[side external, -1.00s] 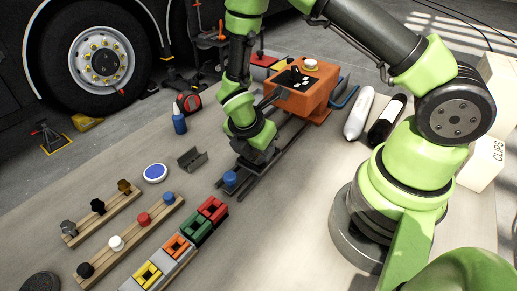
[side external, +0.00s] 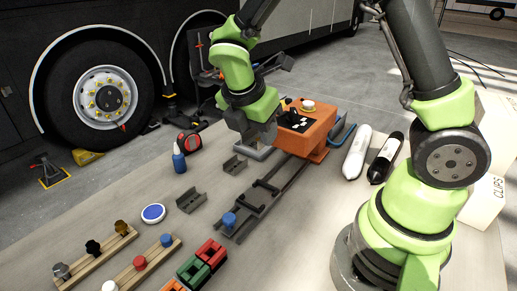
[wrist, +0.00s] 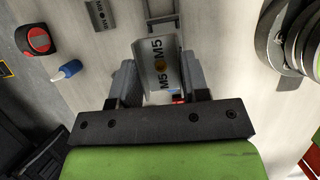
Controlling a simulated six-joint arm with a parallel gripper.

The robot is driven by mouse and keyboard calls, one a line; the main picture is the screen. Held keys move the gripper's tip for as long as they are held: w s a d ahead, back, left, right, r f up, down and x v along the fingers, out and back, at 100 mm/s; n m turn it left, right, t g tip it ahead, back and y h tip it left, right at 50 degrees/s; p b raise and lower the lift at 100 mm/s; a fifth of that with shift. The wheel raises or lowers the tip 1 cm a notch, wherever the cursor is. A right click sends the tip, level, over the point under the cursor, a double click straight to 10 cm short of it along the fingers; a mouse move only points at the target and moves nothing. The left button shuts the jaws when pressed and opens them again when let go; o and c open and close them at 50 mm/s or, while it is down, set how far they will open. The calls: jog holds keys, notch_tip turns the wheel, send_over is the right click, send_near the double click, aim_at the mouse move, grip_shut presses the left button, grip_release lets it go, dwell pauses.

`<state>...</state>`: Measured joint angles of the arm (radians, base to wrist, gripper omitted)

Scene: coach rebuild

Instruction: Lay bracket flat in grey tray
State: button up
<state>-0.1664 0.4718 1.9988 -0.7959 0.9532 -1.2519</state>
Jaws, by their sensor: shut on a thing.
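My gripper (side external: 262,137) points down beside the orange box. In the wrist view its two dark fingers (wrist: 158,88) are shut on a grey metal bracket (wrist: 158,52) marked M5 twice.
An orange box (side external: 305,137) with small parts on top stands right of the gripper. A dark rail frame (side external: 262,193) with a blue cap (side external: 229,219) runs forward. A blue bottle (side external: 179,160) and red tape measure (side external: 190,143) stand left. Coloured blocks (side external: 203,262) lie in front.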

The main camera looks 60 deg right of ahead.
jog(key=w+d, duration=1.4)
jog(key=d, duration=0.3)
jog(key=f, duration=1.1)
jog(key=shift+s+a+f, duration=0.2)
jog(key=shift+s+f, duration=0.1)
jog(key=shift+f, duration=2.3)
jog(key=shift+f, duration=0.15)
jog(key=o, duration=1)
jog(key=shift+o, duration=0.2)
